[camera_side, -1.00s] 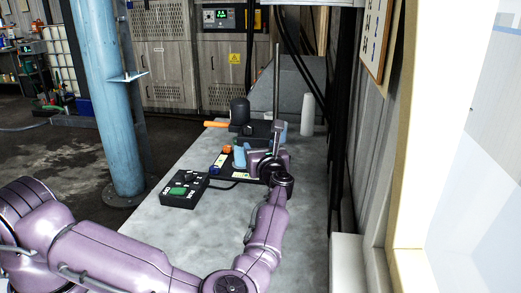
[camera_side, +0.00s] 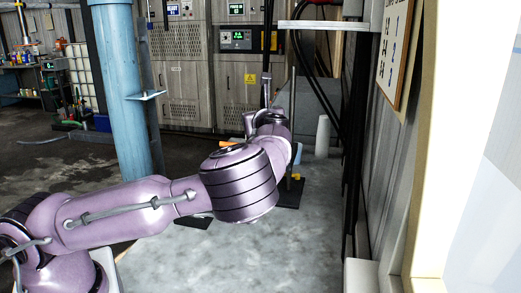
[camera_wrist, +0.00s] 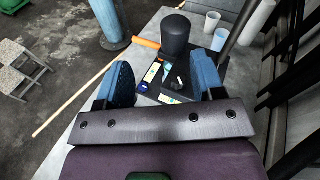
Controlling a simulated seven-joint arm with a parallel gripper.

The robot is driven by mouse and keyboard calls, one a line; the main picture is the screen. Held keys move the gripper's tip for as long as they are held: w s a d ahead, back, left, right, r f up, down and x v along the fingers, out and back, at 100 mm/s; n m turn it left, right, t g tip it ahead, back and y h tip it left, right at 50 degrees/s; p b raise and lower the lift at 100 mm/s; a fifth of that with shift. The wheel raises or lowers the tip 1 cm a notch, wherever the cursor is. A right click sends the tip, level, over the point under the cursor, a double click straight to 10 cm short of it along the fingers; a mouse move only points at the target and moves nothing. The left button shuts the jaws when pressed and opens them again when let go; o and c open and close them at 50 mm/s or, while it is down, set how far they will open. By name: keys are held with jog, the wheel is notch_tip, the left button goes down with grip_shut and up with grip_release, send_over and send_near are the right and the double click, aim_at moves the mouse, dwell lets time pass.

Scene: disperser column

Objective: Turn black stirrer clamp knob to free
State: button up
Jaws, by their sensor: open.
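In the wrist view, my gripper (camera_wrist: 162,68) is open, with its two blue fingers spread and nothing held between them. A black upright cylinder (camera_wrist: 176,33) with a rounded top stands beyond the fingertips, apart from them. An orange handle (camera_wrist: 146,43) sticks out to its left. A dark base with light labels (camera_wrist: 152,72) lies in the gap between the fingers. I cannot pick out the black clamp knob for certain. A thin vertical rod (camera_side: 291,90) shows in the side view, where my arm hides most of the stirrer stand and the fingers.
The grey bench (camera_side: 265,245) has bare room at its front. White cups (camera_wrist: 212,20) and a tall white tube (camera_wrist: 258,22) stand at the back right. Dark vertical pipes run along the right wall. A blue column (camera_side: 122,100) stands left of the bench.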

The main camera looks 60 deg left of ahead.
jog(key=s+a+f+n+t+h, duration=0.1)
jog(key=s+a+f+n+h, duration=0.2)
jog(key=a+f+n+h, duration=0.4)
jog(key=s+a+f+n+t+h, duration=0.25)
jog(key=a+f+n, duration=0.2)
jog(key=f, duration=0.35)
jog(key=s+d+r+n+t+h, duration=0.1)
jog(key=d+r+n+t+h, duration=0.25)
jog(key=r, duration=0.65)
jog(key=s+d+r+n+t+h, duration=0.1)
jog(key=s+r+n+t+h, duration=0.15)
jog(key=r+n+t, duration=0.6)
notch_tip(320, 180, down, 16)
jog(key=w+m+g, duration=0.1)
jog(key=m+g, duration=0.2)
jog(key=m, duration=0.1)
jog(key=shift+t, duration=0.25)
jog(key=w, duration=1.2)
jog(key=shift+w+d, duration=0.15)
jog(key=shift+w, duration=0.2)
jog(key=shift+c, duration=0.4)
